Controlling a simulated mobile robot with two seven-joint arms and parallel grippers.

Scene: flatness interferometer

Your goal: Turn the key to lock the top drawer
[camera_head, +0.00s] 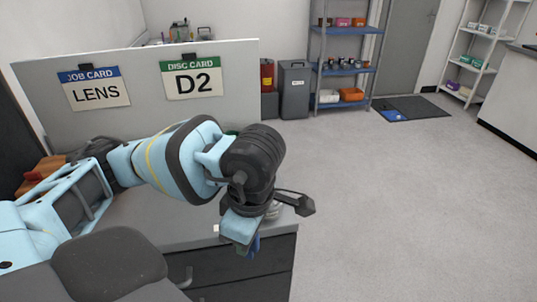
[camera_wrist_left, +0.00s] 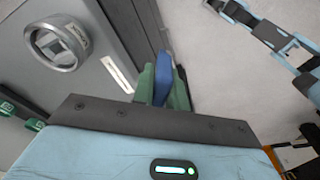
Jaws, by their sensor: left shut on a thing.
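My left gripper (camera_head: 240,240) is over the front edge of the grey bench (camera_head: 160,215), beside the dark drawer front (camera_head: 240,285). In the left wrist view its green fingertips (camera_wrist_left: 163,88) are shut on a blue piece (camera_wrist_left: 163,70), which looks like the key's head. A bit of the blue key also shows below the gripper in the head view (camera_head: 254,245). The key's shaft and the lock are hidden, so I cannot tell how far the key is in or how it is turned. My right gripper is not in view.
A round metal piece (camera_wrist_left: 55,45) and a white label strip (camera_wrist_left: 118,74) are on the bench top near the gripper. A panel (camera_head: 140,90) with a job card (camera_head: 95,88) and a disc card (camera_head: 194,78) stands behind.

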